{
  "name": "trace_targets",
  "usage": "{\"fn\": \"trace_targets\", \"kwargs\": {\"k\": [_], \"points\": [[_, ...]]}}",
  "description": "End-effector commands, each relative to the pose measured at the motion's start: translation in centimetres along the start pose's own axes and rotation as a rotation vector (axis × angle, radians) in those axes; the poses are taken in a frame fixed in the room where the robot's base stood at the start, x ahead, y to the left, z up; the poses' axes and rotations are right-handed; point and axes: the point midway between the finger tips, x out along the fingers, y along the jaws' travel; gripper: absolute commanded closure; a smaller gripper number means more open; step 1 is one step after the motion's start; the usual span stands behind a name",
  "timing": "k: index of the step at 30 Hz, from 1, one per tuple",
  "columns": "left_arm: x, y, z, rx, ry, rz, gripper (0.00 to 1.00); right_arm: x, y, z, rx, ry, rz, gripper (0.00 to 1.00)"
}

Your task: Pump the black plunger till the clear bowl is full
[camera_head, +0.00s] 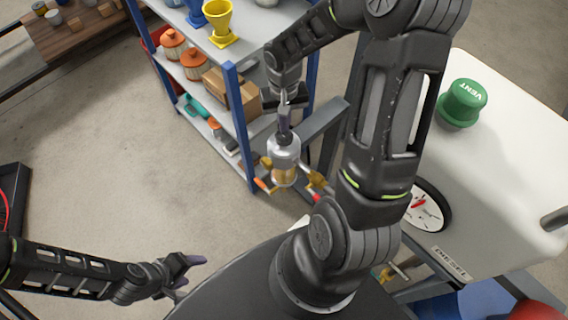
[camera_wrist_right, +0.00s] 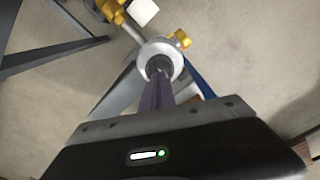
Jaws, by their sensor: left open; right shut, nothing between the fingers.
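The pump unit hangs on the grey frame in the middle of the head view, with a silver body (camera_head: 284,148) and the clear bowl (camera_head: 284,174) below it. Amber liquid shows in the bowl; its exact level is too small to tell. The black plunger (camera_wrist_right: 158,64) shows as a dark spot in the pale round top of the pump, mostly hidden by my fingers. My right gripper (camera_head: 284,122) points down right over it, its purple fingers shut with nothing between them; in the wrist view the fingertips (camera_wrist_right: 158,82) meet at the plunger. My left gripper (camera_head: 190,274) is open and empty at the lower left.
Brass fittings with orange and red handles (camera_head: 317,182) sit beside the bowl. A white tank (camera_head: 500,170) with a green VENT cap (camera_head: 463,102) stands at the right. A blue-post shelf (camera_head: 236,115) with jars and boxes stands behind.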

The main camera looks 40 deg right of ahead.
Motion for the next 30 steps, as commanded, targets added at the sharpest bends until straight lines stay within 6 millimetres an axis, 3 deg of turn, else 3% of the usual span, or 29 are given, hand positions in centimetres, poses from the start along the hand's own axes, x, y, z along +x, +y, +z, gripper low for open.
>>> {"fn": "trace_targets", "kwargs": {"k": [1,9,22,26,29,30], "points": [[-0.8,0.3,0.0,0.0,0.0,0.0,0.38,-1.1,0.0,0.0,0.0,0.001,0.0,1.0],[-2.7,1.0,0.0,0.0,0.0,0.0,0.38,-3.9,0.0,-0.1,0.0,0.002,0.0,1.0],[-2.9,1.1,0.0,0.0,0.0,0.0,0.38,-4.3,0.0,0.0,0.0,0.0,-0.001,1.0],[-2.9,1.1,0.0,0.0,0.0,0.0,0.38,-3.0,-1.5,0.7,-0.024,-0.011,-0.029,1.0],[-2.9,1.1,0.0,0.0,0.0,0.0,0.38,-0.3,-4.9,2.4,-0.08,-0.03,-0.099,1.0],[-2.8,1.1,0.0,-0.001,0.0,0.0,0.38,1.3,-6.9,3.7,-0.108,-0.041,-0.139,1.0]]}}
